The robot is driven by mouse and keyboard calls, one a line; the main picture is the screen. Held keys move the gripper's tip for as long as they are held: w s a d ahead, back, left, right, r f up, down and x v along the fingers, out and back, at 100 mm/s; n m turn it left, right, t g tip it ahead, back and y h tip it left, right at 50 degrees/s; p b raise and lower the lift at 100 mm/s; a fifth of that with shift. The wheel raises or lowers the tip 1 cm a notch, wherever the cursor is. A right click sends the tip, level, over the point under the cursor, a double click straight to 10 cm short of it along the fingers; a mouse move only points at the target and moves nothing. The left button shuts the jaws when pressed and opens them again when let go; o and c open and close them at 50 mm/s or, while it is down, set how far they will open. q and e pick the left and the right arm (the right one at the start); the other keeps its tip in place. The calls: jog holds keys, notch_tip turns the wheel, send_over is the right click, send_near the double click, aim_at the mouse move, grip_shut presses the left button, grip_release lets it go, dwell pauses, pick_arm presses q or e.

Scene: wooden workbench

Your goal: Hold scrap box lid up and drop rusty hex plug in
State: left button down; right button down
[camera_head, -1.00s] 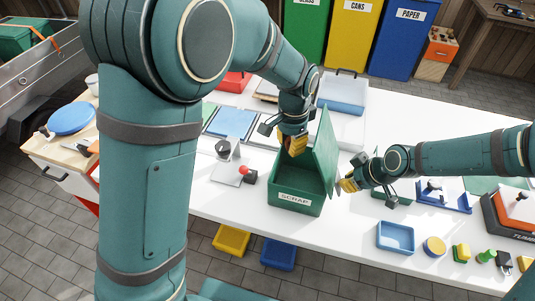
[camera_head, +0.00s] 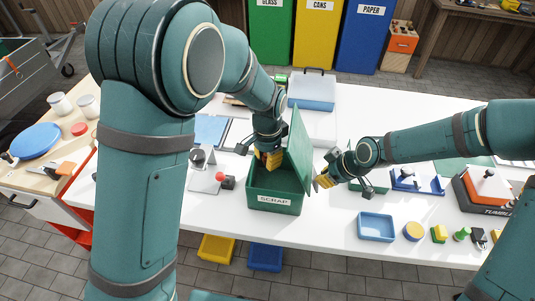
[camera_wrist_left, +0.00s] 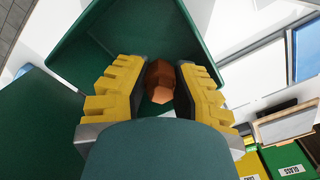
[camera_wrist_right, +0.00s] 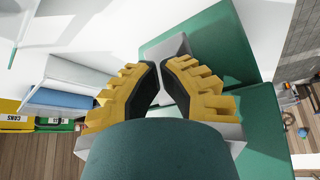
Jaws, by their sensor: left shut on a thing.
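The green scrap box (camera_head: 256,200) stands on the white bench. Its lid (camera_head: 300,145) is raised, standing nearly upright on the right side. My left gripper (camera_head: 270,162) points down into the open top, beside the lid. In the left wrist view it is shut on the rusty brown hex plug (camera_wrist_left: 160,84), held over the box interior. My right gripper (camera_head: 322,181) is at the outer side of the lid. In the right wrist view its fingertips are close together with a narrow gap, near green panels; I cannot tell whether they touch the lid.
A red-knobbed device (camera_head: 220,177) stands left of the box. A blue tray (camera_head: 376,228) and several small parts lie to the right along the front edge. Yellow (camera_head: 216,249) and blue (camera_head: 265,257) bins sit below the bench.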

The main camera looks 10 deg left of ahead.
pick_arm(q)
jog(key=c, duration=0.8)
grip_release()
notch_tip(320, 180, up, 12)
jog(key=shift+r, duration=0.1)
pick_arm(e)
jog(key=shift+r, duration=0.1)
pick_arm(q)
notch_tip(320, 180, up, 6)
jog(key=p, duration=0.5)
jog(key=shift+f+p, duration=0.25)
jog(key=shift+p, duration=0.05)
pick_arm(e)
notch_tip(320, 180, up, 7)
jog(key=shift+r, duration=0.15)
